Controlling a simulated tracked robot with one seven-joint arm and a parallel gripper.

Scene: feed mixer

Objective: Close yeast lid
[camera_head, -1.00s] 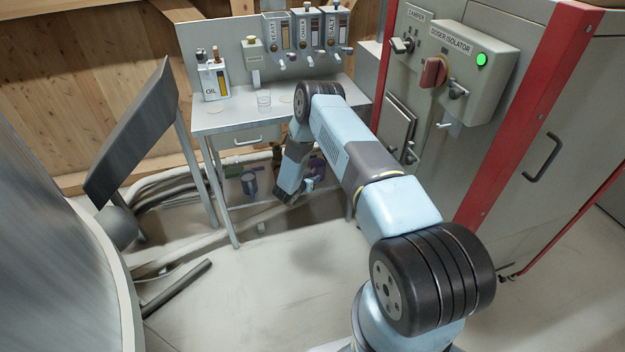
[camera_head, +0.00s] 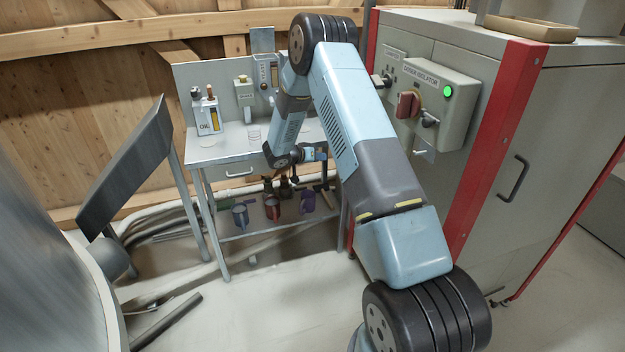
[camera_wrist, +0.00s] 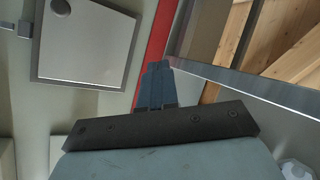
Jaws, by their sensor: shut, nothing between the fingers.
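A grey dispenser (camera_head: 267,72) with a hard-to-read label hangs on the back panel above the metal table in the head view. A flat grey plate (camera_head: 263,40), seemingly its raised lid, stands upright over it. My arm hides the other dispensers to the right, so I cannot tell for certain which one is yeast. My gripper (camera_head: 322,155) is small in the head view, in front of the table's front edge and below the dispensers. In the wrist view, its fingers (camera_wrist: 155,84) are together and empty, well apart from any lid.
The metal table (camera_head: 215,152) holds an oil container (camera_head: 207,115) and a clear glass (camera_head: 254,134). Several jugs hang below it. The grey cabinet with the isolator box (camera_head: 440,105) stands close on the right. A dark slanted panel (camera_head: 125,165) stands left.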

